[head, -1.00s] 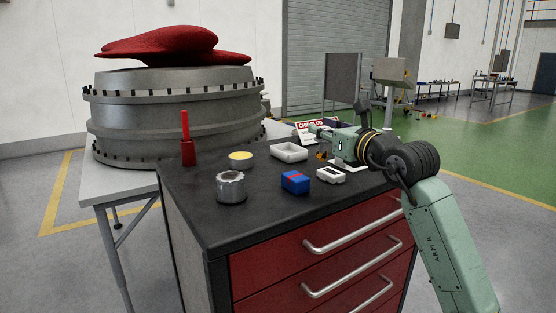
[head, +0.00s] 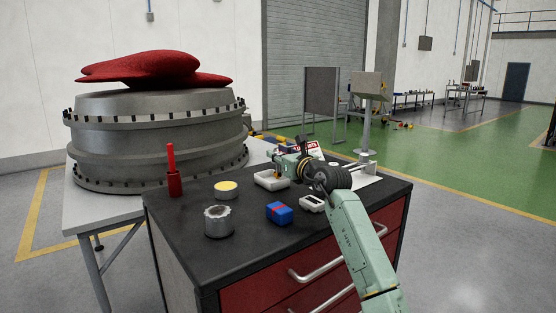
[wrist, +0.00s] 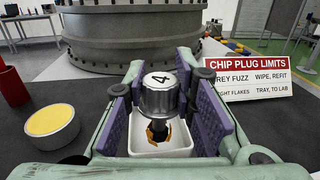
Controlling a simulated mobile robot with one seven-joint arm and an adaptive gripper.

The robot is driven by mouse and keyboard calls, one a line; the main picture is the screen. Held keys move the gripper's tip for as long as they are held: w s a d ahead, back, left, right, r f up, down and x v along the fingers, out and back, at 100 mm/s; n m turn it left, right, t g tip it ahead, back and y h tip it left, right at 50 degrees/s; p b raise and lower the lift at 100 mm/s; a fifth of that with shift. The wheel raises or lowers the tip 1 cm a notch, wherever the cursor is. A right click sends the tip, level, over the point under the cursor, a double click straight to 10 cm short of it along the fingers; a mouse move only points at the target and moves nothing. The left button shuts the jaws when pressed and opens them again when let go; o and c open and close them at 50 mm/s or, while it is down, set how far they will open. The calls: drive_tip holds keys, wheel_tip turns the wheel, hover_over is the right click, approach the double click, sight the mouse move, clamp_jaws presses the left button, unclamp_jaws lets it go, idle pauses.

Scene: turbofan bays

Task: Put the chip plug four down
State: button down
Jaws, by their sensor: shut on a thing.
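The chip plug four (wrist: 158,95) has a ribbed grey metal head marked 4, a dark stem and gold-coloured flakes around its lower end. My gripper (wrist: 160,100) is shut on it, with purple pads on either side, and holds it upright. In the head view my gripper (head: 283,166) is at the white tray (head: 264,180) on the black bench top. The tray (wrist: 180,149) also shows below the plug in the wrist view. I cannot tell whether the plug touches the tray's floor. The sign (wrist: 247,77) reads CHIP PLUG LIMITS: grey fuzz, wipe, refit; bright flakes, tray, to lab.
A yellow-topped tin (head: 226,189), a metal cup (head: 218,222), a red upright tool (head: 173,172), a blue and red block (head: 279,212) and a small white box (head: 312,204) stand on the bench. A large grey engine casing (head: 155,140) is behind.

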sight(278, 166)
drive_tip(key=shift+w+a, duration=0.1)
drive_tip(key=shift+w, duration=0.1)
wheel_tip(278, 166, down, 3)
drive_tip(key=shift+r+p, duration=0.1)
drive_tip(key=shift+p, duration=0.65)
drive_tip(key=shift+f, duration=0.4)
drive_tip(key=shift+f, duration=0.2)
drive_tip(key=c, duration=1.3)
unclamp_jaws()
drive_tip(key=shift+c, duration=0.2)
drive_tip(key=shift+r, duration=0.1)
